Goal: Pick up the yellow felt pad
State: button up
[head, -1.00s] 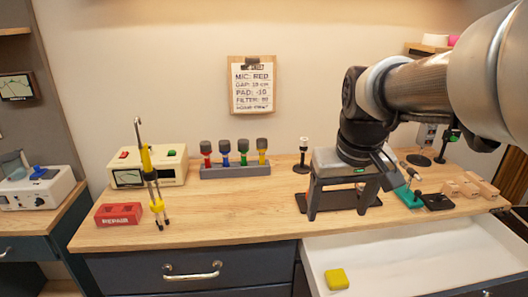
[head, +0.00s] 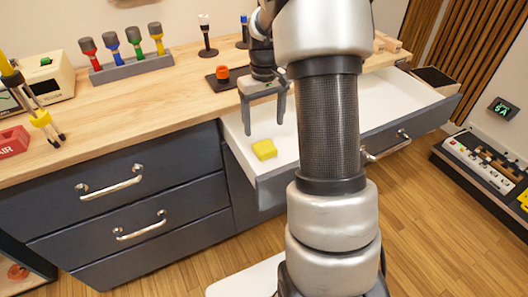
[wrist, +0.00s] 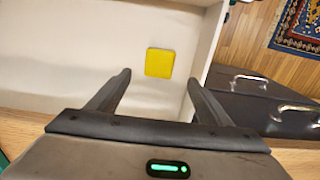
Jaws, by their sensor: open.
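The yellow felt pad (head: 264,149) is a small flat square lying in the white open drawer (head: 236,122), near its left front corner. In the wrist view the pad (wrist: 160,62) lies on the drawer floor, ahead of my fingertips and between their lines. My gripper (head: 264,130) is open and empty, pointing down over the drawer, just behind the pad in the head view. In the wrist view the gripper (wrist: 158,80) shows both fingers spread wide. The fingers do not touch the pad. My arm hides part of the drawer's middle.
The wooden counter (head: 130,105) borders the drawer at the back and left. The drawer's front wall and handle (head: 388,146) stick out over the floor.

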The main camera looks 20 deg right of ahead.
aim_at(265, 146)
notch_tip(265, 146, down, 9)
jog(key=shift+d+f+b, duration=0.1)
jog(key=shift+f+b, duration=0.05)
jog(key=shift+b, duration=1)
jog(key=shift+s, duration=0.1)
jog(key=shift+c, duration=0.2)
jog(key=c, duration=1.2)
notch_tip(265, 146, up, 10)
jog(key=p, duration=0.2)
jog(key=shift+p, duration=0.3)
